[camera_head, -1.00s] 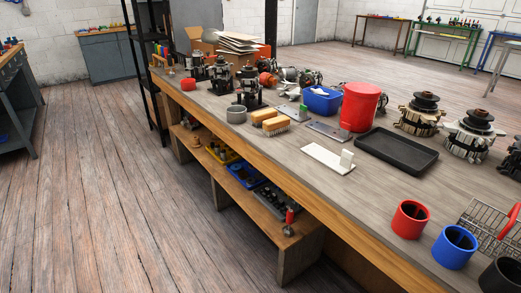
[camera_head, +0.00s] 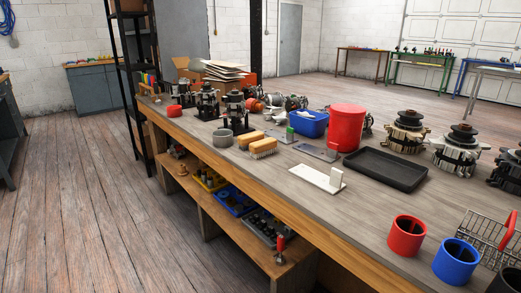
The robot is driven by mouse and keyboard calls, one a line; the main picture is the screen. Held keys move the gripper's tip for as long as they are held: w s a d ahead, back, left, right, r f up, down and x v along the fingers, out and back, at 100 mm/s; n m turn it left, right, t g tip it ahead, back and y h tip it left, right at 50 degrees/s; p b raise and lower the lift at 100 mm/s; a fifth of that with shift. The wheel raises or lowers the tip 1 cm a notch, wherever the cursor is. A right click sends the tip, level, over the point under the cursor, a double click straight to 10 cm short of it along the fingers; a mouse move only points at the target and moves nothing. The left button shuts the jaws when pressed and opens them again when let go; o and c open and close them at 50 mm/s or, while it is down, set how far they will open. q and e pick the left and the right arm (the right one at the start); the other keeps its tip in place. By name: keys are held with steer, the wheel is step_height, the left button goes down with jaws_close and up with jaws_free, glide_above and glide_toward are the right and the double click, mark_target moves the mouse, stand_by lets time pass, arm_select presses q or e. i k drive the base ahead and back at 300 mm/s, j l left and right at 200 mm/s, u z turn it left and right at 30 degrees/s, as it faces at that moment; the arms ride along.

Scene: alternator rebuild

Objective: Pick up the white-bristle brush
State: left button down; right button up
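Two brushes with yellow wooden backs lie side by side on the long workbench (camera_head: 345,225), left of its middle. The nearer brush (camera_head: 263,146) shows pale, whitish bristles below its block, facing the front edge. The farther brush (camera_head: 249,137) sits just behind and to its left; its bristles are mostly hidden and their colour cannot be told. Neither of my grippers shows in the head view.
A grey round bowl (camera_head: 222,138) stands left of the brushes. A blue bin (camera_head: 308,124), red canister (camera_head: 347,128), white plate with an upright block (camera_head: 316,180) and black tray (camera_head: 384,169) lie to the right. Red (camera_head: 406,237) and blue (camera_head: 456,262) cups stand nearer.

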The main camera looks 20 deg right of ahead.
mark_target(258, 149)
steer(key=i+z, duration=0.1)
steer(key=z, duration=1.05)
steer(key=i+j+z, duration=0.2)
steer(key=j+z, duration=0.15)
steer(key=i+j+z, duration=0.15)
steer(key=j+z, duration=0.5)
steer(key=j, duration=0.2)
steer(key=i+j, duration=0.1)
steer(key=j, duration=0.6)
steer(key=i+j, duration=0.15)
steer(key=j, duration=0.2)
steer(key=z, duration=0.05)
